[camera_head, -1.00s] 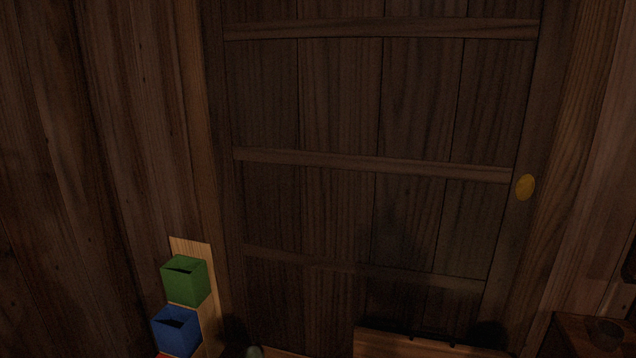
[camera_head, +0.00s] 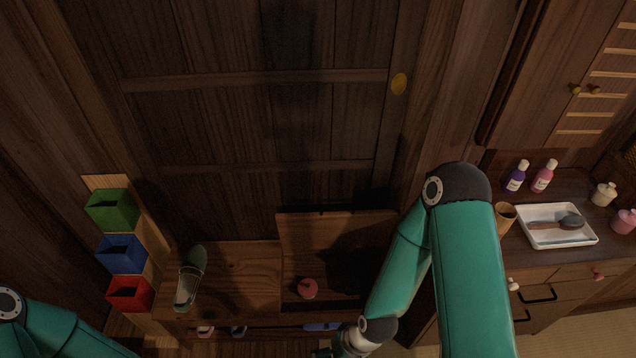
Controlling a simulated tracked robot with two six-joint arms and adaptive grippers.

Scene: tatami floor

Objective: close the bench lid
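The wooden bench (camera_head: 240,275) stands low against the dark panelled door. Its lid (camera_head: 335,226) is raised at the right half and leans back near upright. The compartment below the lid is open, and a small red object (camera_head: 308,288) shows in it. My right arm crosses in front of the bench's right end and hides part of the lid and compartment. My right gripper (camera_head: 324,352) is only partly in view at the bottom edge, and its fingers cannot be made out. My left arm shows at the lower left; its gripper is out of view.
A green shoe (camera_head: 190,278) lies on the bench's left part. Green (camera_head: 112,212), blue (camera_head: 122,255) and red (camera_head: 130,294) boxes hang left of it. At right, a cabinet top holds a white tray (camera_head: 557,238), a brown cup (camera_head: 505,216) and bottles (camera_head: 543,177). Footwear shows under the bench.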

